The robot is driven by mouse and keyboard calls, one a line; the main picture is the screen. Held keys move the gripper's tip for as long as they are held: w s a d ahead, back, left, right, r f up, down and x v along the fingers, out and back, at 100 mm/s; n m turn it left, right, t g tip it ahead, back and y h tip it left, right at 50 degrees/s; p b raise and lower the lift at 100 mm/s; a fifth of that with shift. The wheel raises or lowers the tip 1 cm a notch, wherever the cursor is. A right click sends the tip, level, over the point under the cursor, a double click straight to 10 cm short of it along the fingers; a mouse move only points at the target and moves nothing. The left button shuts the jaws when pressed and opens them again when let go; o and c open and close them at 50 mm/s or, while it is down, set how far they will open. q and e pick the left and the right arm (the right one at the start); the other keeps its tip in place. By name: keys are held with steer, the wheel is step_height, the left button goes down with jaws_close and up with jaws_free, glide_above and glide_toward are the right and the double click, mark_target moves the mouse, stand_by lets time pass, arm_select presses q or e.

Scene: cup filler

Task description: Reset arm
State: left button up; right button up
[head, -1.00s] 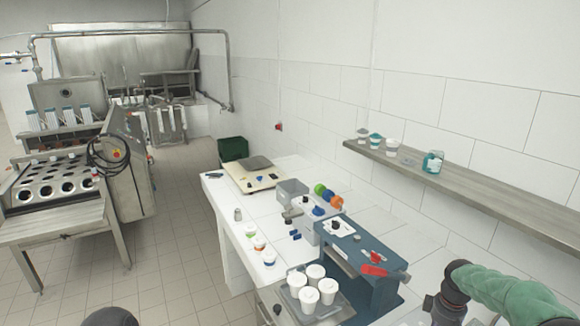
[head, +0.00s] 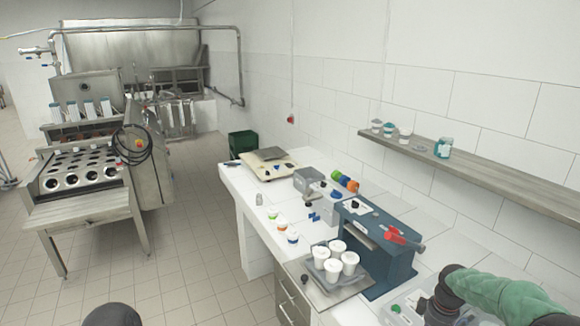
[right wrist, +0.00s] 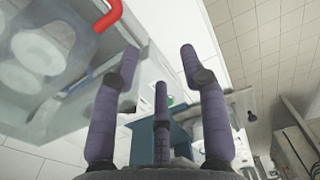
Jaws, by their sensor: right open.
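My right arm (head: 490,290) comes in at the lower right of the head view, and its gripper is not clearly seen there. In the right wrist view my right gripper (right wrist: 160,75) has its purple-grey fingers spread with nothing between them. Only a dark rounded piece of my left arm (head: 112,315) shows at the bottom left of the head view. My left gripper is out of view.
A white table (head: 262,232) holds a blue machine (head: 375,250), white cups on a tray (head: 318,272), and a scale (head: 262,168). A shelf (head: 480,183) runs along the right wall. A perforated metal stand (head: 85,205) is at left. The floor between is clear.

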steer(key=s+a+f+m+y+b, duration=0.1)
steer(key=s+a+f+b, duration=0.15)
steer(key=a+f, duration=0.7)
steer(key=s+a+f+m+y+b, duration=0.1)
steer(key=s+a+f+b, duration=0.15)
steer(key=a+f, duration=0.7)
steer(key=s+a+f+m+b, duration=0.3)
steer(key=s+a+f, duration=0.3)
steer(key=s+f, duration=0.2)
steer(key=s+a+f+m+y+b, duration=0.1)
steer(key=s+a+f+m+b, duration=0.1)
steer(key=s+a+f+b, duration=0.2)
steer(key=s+a+f, duration=0.2)
steer(key=s+f, duration=0.2)
steer(key=s, duration=0.2)
steer(key=shift+s+f+m+y, duration=0.2)
steer(key=shift+f+m+y, duration=0.1)
steer(key=shift+f+m, duration=0.1)
steer(key=shift+c, duration=0.3)
steer(key=shift+c, duration=0.2)
